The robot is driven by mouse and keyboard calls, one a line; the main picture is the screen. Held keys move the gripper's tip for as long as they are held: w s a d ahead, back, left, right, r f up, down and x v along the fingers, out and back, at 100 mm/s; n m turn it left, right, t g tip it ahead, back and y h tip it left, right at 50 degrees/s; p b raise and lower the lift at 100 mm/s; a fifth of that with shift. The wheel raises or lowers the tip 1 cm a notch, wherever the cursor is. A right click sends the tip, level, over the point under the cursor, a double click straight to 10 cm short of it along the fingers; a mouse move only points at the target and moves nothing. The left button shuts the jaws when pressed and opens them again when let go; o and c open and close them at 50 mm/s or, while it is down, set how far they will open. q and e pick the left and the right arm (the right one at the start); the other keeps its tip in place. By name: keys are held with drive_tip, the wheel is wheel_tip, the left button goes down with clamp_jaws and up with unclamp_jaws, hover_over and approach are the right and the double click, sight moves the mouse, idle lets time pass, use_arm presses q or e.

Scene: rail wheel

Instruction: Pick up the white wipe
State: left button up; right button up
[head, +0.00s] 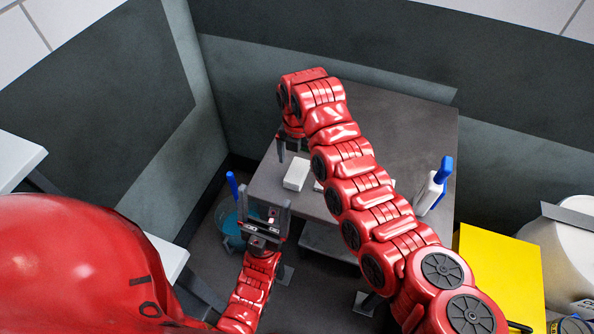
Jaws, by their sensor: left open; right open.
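A small white block-shaped thing (296,175), which looks like the white wipe, lies on the grey table (420,130) near its left edge. A second white piece (318,186) shows just right of it, mostly hidden behind my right arm; I cannot tell what it is. My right gripper (292,150) points down, open, just behind and above the white block, apart from it. My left gripper (264,203) is open and empty, pointing up the picture, in front of the table's near left edge.
A white bottle with a blue top (431,191) stands at the table's right side. A blue bucket (228,220) with a blue handle sits on the floor at left. Dark panels (330,60) close off the back. A yellow box (500,270) stands at right.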

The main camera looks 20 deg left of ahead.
sight(297, 170)
drive_tip(key=f, duration=0.1)
drive_tip(key=f+p, duration=0.2)
drive_tip(key=shift+s+f, duration=0.25)
drive_tip(key=shift+f, duration=0.5)
drive_tip(key=c, duration=1.4)
